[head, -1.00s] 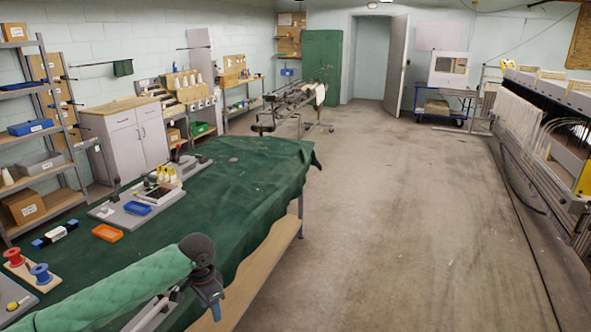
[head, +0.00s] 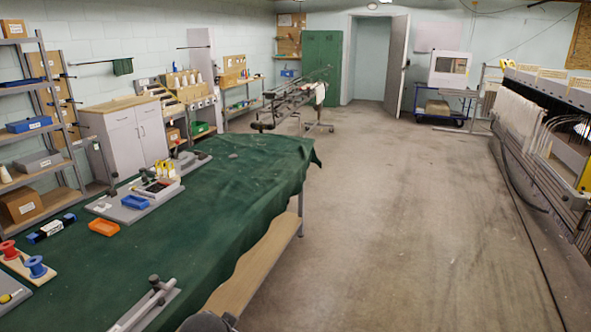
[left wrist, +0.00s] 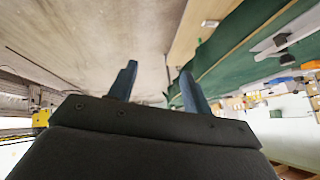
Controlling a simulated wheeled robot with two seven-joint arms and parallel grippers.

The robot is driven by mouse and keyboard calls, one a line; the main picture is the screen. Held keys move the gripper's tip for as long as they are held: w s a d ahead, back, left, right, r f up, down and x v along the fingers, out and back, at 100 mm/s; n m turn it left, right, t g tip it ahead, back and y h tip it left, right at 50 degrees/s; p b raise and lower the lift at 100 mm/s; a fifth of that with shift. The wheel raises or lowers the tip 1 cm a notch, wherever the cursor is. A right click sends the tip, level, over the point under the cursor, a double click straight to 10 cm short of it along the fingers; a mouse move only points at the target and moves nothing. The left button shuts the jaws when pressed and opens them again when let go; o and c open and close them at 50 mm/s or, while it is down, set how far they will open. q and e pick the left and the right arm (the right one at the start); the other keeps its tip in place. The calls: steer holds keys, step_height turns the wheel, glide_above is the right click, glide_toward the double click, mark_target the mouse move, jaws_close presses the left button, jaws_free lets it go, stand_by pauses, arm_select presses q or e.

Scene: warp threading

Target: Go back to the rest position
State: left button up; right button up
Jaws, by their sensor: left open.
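My left gripper (left wrist: 158,88) shows in the left wrist view with its two blue-grey fingers apart and nothing between them. It points over the bare floor beside the table edge. In the head view only a dark, rounded piece of my left arm shows at the bottom edge, and its fingers are out of sight there. My right gripper is in neither view. The green-covered table (head: 215,207) fills the left half of the head view.
On the table are a grey fixture with rods (head: 150,305), red and blue spools (head: 37,266), an orange tray (head: 103,228) and a blue tray (head: 135,202). Shelves (head: 50,165) stand left and a large loom (head: 550,150) right. The floor between (head: 400,200) is clear.

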arm_select(q)
steer(key=s+f+n+g+b, duration=0.2)
steer(key=s+f+g, duration=0.1)
steer(key=s+f, duration=0.8)
steer(key=s+f+n+g+h+b, duration=0.1)
steer(key=s+f+n+g+b, duration=0.1)
steer(key=s+f, duration=0.9)
steer(key=s, duration=0.5)
steer(key=shift+s+d+f+g, duration=0.15)
steer(key=shift+d+f+g, duration=0.1)
steer(key=shift+g, duration=0.15)
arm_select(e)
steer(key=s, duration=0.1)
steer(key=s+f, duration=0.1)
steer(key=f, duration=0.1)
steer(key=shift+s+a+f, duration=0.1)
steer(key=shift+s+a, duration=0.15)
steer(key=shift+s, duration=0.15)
